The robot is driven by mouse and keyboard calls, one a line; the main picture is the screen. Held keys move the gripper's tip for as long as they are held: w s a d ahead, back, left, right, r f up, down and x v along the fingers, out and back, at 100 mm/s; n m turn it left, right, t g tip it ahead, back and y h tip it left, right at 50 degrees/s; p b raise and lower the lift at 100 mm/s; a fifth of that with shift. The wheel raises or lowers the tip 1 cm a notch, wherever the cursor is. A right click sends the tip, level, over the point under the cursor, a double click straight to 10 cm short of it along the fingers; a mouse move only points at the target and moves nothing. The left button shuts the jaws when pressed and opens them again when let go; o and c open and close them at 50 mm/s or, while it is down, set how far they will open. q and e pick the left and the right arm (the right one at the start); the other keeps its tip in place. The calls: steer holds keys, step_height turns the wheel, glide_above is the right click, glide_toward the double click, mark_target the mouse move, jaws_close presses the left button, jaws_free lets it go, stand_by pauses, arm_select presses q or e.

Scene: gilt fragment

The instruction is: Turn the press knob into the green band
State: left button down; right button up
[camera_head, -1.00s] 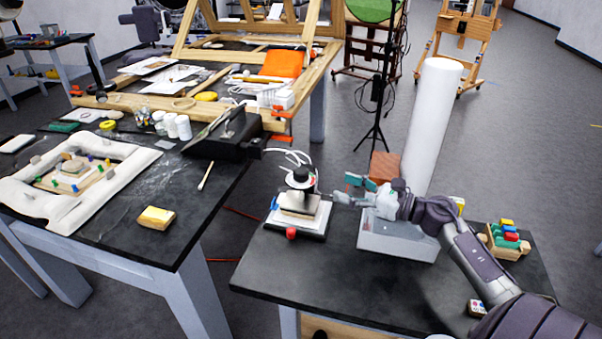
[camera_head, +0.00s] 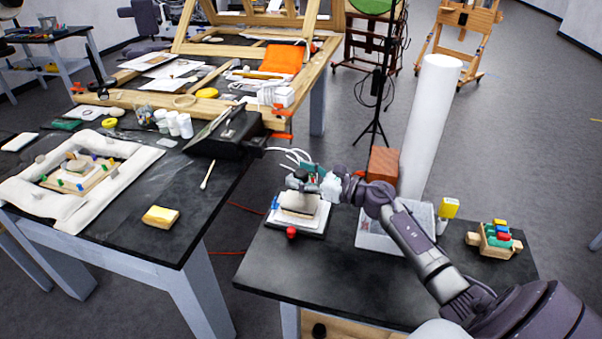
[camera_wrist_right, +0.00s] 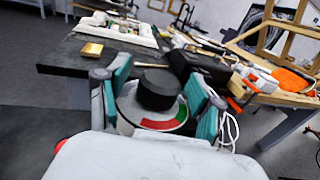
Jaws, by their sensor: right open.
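The small press (camera_head: 303,209) stands at the left of the near right table, with a white base and a beige block. Its black round knob (camera_wrist_right: 158,88) sits on top, over a dial with a red band (camera_wrist_right: 160,125) and a green band (camera_wrist_right: 183,112). My right gripper (camera_head: 308,177) is at the top of the press. In the wrist view, its teal-padded fingers (camera_wrist_right: 158,98) are open, one on each side of the knob. Contact with the knob cannot be told. In the head view the gripper mostly hides the knob. My left gripper is not in view.
A grey box (camera_head: 372,235) lies behind my right arm, with a brick-red block (camera_head: 383,163) and a tall white cylinder (camera_head: 430,125) behind it. A wooden tray of coloured pieces (camera_head: 495,240) is at right. White cables (camera_head: 290,156) lie behind the press.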

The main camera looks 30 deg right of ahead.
steer(key=c, duration=1.2)
steer(key=shift+o, duration=0.2)
steer(key=shift+r+m+t+h+p, duration=0.15)
steer(key=shift+m+t+h+p, duration=0.45)
steer(key=shift+m+h+p, duration=0.35)
steer(key=m+h+p, duration=0.2)
steer(key=h, duration=0.2)
steer(key=m+t+h+p, duration=0.1)
steer(key=m+h+p, duration=0.2)
steer(key=h, duration=0.1)
steer(key=shift+a, duration=0.1)
steer(key=m+h+p, duration=0.1)
steer(key=m+h, duration=0.1)
steer(key=h, duration=0.2)
steer(key=shift+m+g+p, duration=0.25)
steer(key=shift+g+p, duration=0.1)
steer(key=shift+g, duration=0.05)
steer(key=shift+m+g+h, duration=1.1)
steer(key=shift+m+h, duration=0.3)
steer(key=shift+h, duration=1.05)
